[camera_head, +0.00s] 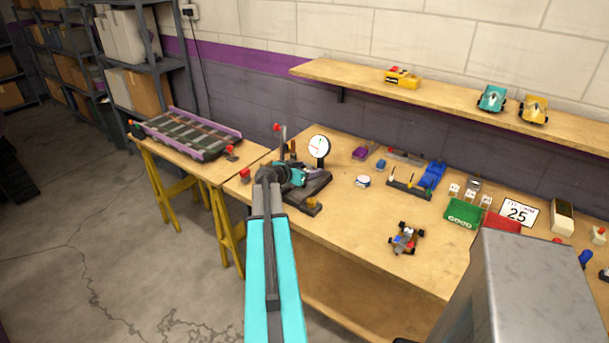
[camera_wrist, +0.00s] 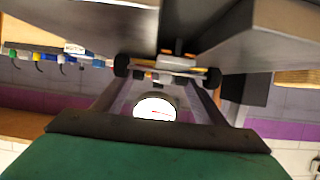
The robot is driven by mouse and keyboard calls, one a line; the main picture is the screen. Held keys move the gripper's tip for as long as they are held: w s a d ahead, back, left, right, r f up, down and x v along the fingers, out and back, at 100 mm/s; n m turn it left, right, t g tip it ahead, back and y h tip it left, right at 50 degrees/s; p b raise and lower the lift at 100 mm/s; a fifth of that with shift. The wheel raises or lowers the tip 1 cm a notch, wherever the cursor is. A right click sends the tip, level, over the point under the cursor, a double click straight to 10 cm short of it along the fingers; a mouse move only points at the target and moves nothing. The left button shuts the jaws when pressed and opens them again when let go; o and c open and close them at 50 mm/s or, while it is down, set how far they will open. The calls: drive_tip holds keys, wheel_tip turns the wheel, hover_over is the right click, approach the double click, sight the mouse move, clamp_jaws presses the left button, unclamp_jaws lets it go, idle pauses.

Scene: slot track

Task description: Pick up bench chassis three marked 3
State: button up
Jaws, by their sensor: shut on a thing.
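My gripper (camera_wrist: 172,48) is shut on a chassis (camera_wrist: 168,66) with black wheels at both sides and pale and orange parts. Its grey jaws fill the top of the wrist view. In the head view my gripper (camera_head: 298,176) is over the dark test stand (camera_head: 312,188), beside the round white dial (camera_head: 319,146). The held chassis is hidden there by my arm and gripper. I cannot read a number on it, nor tell whether it touches the stand. Another small chassis with black wheels (camera_head: 406,238) lies apart on the bench, its marking too small to read.
The wooden bench (camera_head: 350,228) is clear around the loose chassis. A green GOOD tray (camera_head: 464,212), a red tray (camera_head: 503,222) and a "25" card (camera_head: 519,212) are at the right. A shelf (camera_head: 450,97) above holds cars. A track section (camera_head: 190,134) lies on the left table.

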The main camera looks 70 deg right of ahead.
drive_tip(key=shift+r, duration=0.15)
drive_tip(key=shift+r+b, duration=0.75)
drive_tip(key=shift+r, duration=0.75)
drive_tip(key=s+a+b, duration=0.1)
drive_tip(key=a, duration=0.3)
drive_tip(key=s+a+r+b, duration=0.1)
drive_tip(key=a, duration=0.3)
drive_tip(key=s+a+b, duration=0.1)
drive_tip(key=a, duration=0.4)
drive_tip(key=shift+s+r+b, duration=0.1)
drive_tip(key=shift+r+b, duration=0.1)
drive_tip(key=shift+b, duration=0.15)
drive_tip(key=shift+f+b, duration=0.1)
drive_tip(key=shift+b, duration=0.6)
drive_tip(key=shift+b, duration=0.35)
drive_tip(key=b, duration=0.6)
drive_tip(key=shift+a+b, duration=0.2)
drive_tip(key=shift+b, duration=0.1)
drive_tip(key=a+b, duration=0.1)
drive_tip(key=b, duration=0.6)
drive_tip(key=shift+s+a, duration=0.2)
drive_tip(key=shift+s+a+r+b, duration=0.15)
drive_tip(key=shift+a+r+b, duration=0.15)
drive_tip(key=shift+b, duration=1)
